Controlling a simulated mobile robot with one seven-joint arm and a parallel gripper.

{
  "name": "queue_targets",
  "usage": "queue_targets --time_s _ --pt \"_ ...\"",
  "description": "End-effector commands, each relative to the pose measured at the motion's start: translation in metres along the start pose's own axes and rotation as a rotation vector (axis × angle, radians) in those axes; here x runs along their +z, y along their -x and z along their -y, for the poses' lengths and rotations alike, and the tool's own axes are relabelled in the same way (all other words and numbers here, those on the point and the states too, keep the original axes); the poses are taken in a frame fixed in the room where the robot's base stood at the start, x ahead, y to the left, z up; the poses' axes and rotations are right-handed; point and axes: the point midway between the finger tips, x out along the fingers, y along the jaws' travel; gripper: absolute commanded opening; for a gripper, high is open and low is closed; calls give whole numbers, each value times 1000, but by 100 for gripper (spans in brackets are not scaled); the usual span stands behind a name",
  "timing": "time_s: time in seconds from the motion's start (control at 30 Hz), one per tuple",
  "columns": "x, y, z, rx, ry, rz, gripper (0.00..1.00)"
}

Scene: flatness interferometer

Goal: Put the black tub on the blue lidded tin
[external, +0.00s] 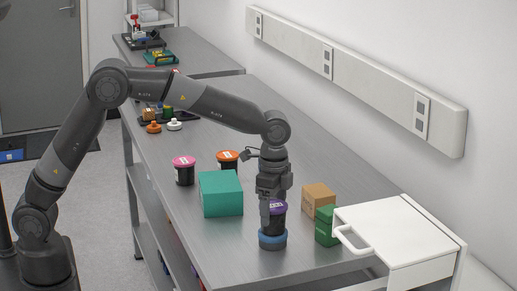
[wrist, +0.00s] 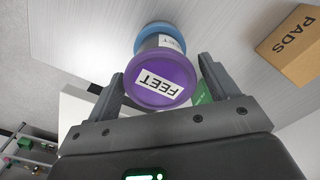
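The black tub (wrist: 160,84) has a purple lid with a white label reading FEET. In the external view the tub (external: 280,220) is upright, directly over the blue lidded tin (external: 272,240), a little off its centre. The tin (wrist: 158,32) also shows beyond the tub in the wrist view. The tub's base appears to touch the tin's lid, but the contact is partly hidden. My gripper (wrist: 162,68) points down, its two fingers close against opposite sides of the purple lid. It looks shut on the tub. One finger (external: 265,213) covers part of the tub.
A teal box (external: 220,194) stands left of the gripper, with pink-lidded (external: 184,170) and orange-lidded (external: 228,160) tubs behind it. A brown PADS box (external: 318,198), a green box (external: 326,226) and a white handled box (external: 395,232) stand right. The bench's front edge is near.

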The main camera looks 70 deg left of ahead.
Motion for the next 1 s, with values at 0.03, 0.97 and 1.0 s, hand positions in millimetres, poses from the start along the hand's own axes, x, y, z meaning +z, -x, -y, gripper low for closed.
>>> queue_targets --time_s 0.03,0.97,1.0 --pt "0 0 0 0 0 0 84" --pt "-1 107 0 -2 -1 -3 89" --pt "0 112 0 -1 -1 -1 89"
